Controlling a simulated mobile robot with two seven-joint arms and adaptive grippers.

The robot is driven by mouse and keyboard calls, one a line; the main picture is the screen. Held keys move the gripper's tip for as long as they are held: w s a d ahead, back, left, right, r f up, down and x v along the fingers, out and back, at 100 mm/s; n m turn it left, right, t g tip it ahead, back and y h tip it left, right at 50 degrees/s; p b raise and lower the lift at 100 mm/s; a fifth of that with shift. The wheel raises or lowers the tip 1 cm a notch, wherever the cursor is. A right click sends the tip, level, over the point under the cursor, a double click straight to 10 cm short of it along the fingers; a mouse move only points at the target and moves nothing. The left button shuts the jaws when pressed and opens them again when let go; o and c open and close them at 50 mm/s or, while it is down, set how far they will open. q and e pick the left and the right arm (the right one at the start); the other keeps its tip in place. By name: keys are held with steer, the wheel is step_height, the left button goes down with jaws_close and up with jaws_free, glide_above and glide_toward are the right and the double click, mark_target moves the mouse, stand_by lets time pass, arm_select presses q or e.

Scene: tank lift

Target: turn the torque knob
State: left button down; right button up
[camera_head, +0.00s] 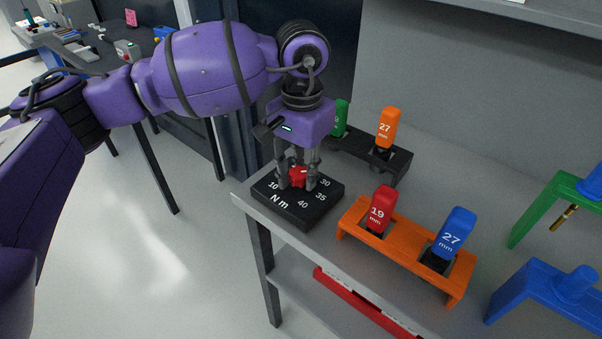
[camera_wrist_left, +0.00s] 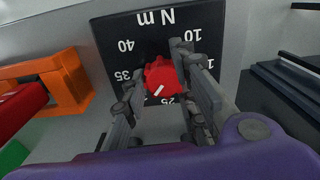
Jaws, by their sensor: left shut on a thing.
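The red torque knob (camera_head: 298,177) sits on a black dial box (camera_head: 306,213) marked N m, at the left corner of the grey bench. My left gripper (camera_head: 297,184) points down at the box, with its fingers shut on opposite sides of the knob. In the left wrist view the knob (camera_wrist_left: 160,75) shows between the fingertips (camera_wrist_left: 152,78). Its white mark points to the lower left of that view, between the 25 and 35 labels. The fingers hide part of the scale. My right gripper is not in view.
An orange rack (camera_head: 405,249) holds a red 19 mm socket (camera_head: 381,208) and a blue 27 mm socket (camera_head: 455,232). A black rack (camera_head: 397,163) behind holds a green piece (camera_head: 341,117) and an orange 27 mm socket (camera_head: 389,127). Green and blue stands are at the right.

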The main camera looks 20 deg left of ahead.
mark_target(303, 174)
arm_select(q)
steer(key=shift+d+r+m, duration=0.1)
steer(key=shift+d+m, duration=0.2)
steer(key=shift+m, duration=0.1)
steer(key=c, duration=1.5)
jaws_free()
steer(key=shift+d, duration=0.1)
steer(key=shift+c, duration=0.2)
steer(key=shift+a, duration=0.2)
steer(key=shift+r, duration=0.3)
step_height(303, 174, up, 11)
steer(key=shift+r, duration=0.2)
steer(key=shift+s+f, duration=0.1)
